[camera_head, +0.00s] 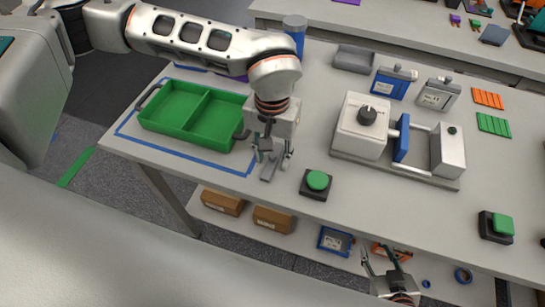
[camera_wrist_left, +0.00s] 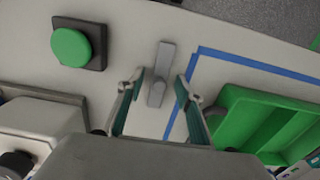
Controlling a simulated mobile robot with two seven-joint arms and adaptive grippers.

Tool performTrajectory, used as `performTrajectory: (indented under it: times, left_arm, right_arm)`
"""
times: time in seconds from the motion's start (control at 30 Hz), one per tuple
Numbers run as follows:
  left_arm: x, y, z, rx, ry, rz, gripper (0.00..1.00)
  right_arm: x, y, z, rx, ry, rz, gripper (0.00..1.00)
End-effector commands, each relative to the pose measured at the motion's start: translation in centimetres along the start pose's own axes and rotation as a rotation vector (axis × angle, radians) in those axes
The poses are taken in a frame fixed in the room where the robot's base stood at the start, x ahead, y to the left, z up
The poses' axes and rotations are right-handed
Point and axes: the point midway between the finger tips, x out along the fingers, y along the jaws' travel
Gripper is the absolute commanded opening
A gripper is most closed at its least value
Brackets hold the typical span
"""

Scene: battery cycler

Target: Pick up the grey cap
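A small grey piece, which I take to be the grey cap (camera_head: 267,173), lies on the table between the blue tape and the round green button. In the left wrist view the grey cap (camera_wrist_left: 161,60) is a narrow flat bar with a thicker block at its lower end. My left gripper (camera_head: 274,157) points down above it and partly hides it in the head view. Its two fingers (camera_wrist_left: 160,78) are apart, with the cap seen between them and nothing held. My right gripper (camera_head: 378,252) is in front of the table's front edge, with its fingers apart and empty.
A green two-part tray (camera_head: 200,112) stands inside blue tape on the left. The round green button (camera_head: 318,181) is close to the cap's right. A white device with a knob (camera_head: 362,125) stands behind. A blue cylinder with a grey top (camera_head: 294,28) stands behind my left arm.

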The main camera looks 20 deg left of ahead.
Motion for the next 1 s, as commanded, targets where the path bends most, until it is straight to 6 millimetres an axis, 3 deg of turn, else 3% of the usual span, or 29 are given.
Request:
performTrajectory:
  times: [0.13,0.27,0.77,1.0]
  left_arm:
    - [0.0,0.0,0.0,0.0,0.0,0.0,0.35]
    - [0.0,0.0,0.0,0.0,0.0,0.0,0.04]
    - [-0.6,0.0,-0.1,0.0,0.002,0.001,0.04]
    - [-4.2,0.1,-0.2,0.001,0.007,0.002,0.04]
  right_arm:
    - [0.0,0.0,-0.1,0.0,0.001,0.0,0.4]
    - [0.0,0.0,-0.1,0.0,0.001,0.0,0.4]
    - [0.1,0.1,0.0,0.0,0.002,0.001,0.4]
    - [0.2,0.0,0.2,0.0,0.002,0.001,0.4]
